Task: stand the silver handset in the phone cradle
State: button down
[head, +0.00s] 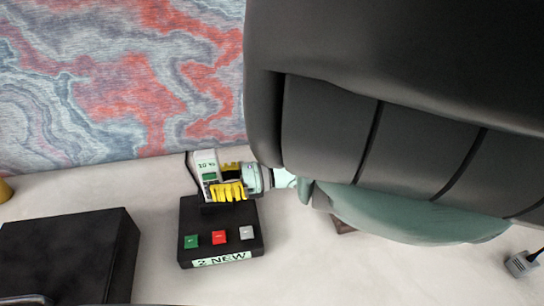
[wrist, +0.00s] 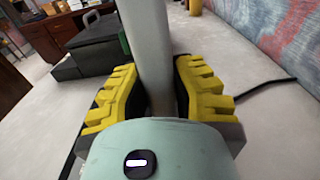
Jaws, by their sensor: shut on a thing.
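The silver handset (head: 206,163) has a pale face with a small green-lit screen and shows upright at the back of the phone cradle. The black cradle base (head: 220,254) has green, red and grey buttons and a "2 NEW" display. My gripper (head: 230,190) has yellow ribbed fingers shut on the handset from the right. In the wrist view the handset (wrist: 150,50) is a pale grey bar between both fingers. Its lower end is partly hidden by the fingers, so I cannot tell whether it touches the cradle.
A large black box (head: 65,255) stands left of the cradle. A yellow object (head: 5,190) is at the far left edge. A grey plug (head: 520,263) with a cable lies at the far right. My arm covers the upper right.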

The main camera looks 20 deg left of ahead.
aim_at(209, 152)
jog(key=c, duration=0.9)
grip_release()
jog(key=shift+o, duration=0.2)
jog(key=shift+w+r, duration=0.15)
jog(key=shift+r, duration=4.8)
